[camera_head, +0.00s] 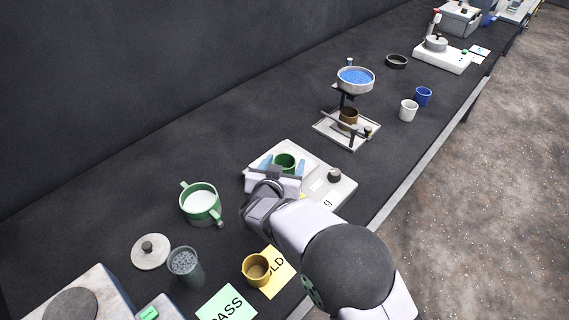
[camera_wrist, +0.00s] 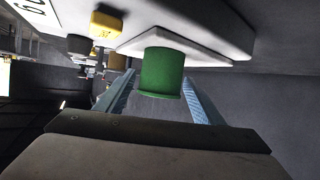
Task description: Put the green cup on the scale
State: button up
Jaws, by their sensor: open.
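The green cup (camera_head: 285,161) stands on the white plate of the scale (camera_head: 310,172) in the head view. My gripper (camera_head: 285,166) is at the scale, with one blue finger on each side of the cup. In the wrist view the green cup (camera_wrist: 162,73) sits against the scale's pale plate (camera_wrist: 205,38), and my open fingers (camera_wrist: 158,98) flank it with visible gaps. The wrist picture is turned, so the scale appears above the cup. My wrist hides part of the scale in the head view.
A green two-handled pot (camera_head: 201,204) stands left of the scale. A yellow cup (camera_head: 256,269) is on a yellow card in front. A stand with a blue-filled bowl (camera_head: 355,79) is behind, with a white cup (camera_head: 408,110) and a blue cup (camera_head: 423,96) to its right.

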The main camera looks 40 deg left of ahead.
jog(key=shift+r, duration=0.15)
jog(key=b+v, duration=0.2)
jog(key=v, duration=1)
jog(key=w+d+g, duration=0.2)
jog(key=w+d, duration=0.5)
jog(key=w, duration=0.3)
jog(key=w+d+f+m+g+h, duration=0.1)
jog(key=w+d+f, duration=0.1)
jog(key=d, duration=0.5)
jog(key=w+d+f+g, duration=0.2)
jog(key=d, duration=0.4)
jog(key=s+d+f+m+g+h, duration=0.1)
jog(key=s+d, duration=0.4)
jog(key=d, duration=0.5)
jog(key=s+d+f+m+g+h, duration=0.2)
jog(key=s+d, duration=0.3)
jog(key=d, duration=0.6)
jog(key=s+d+f+m+g+h, duration=0.2)
jog(key=s+d, duration=0.3)
jog(key=d, duration=0.5)
jog(key=shift+s+d+f+g+h, duration=0.2)
jog(key=shift+f+g+h, duration=0.2)
jog(key=shift+g, duration=0.5)
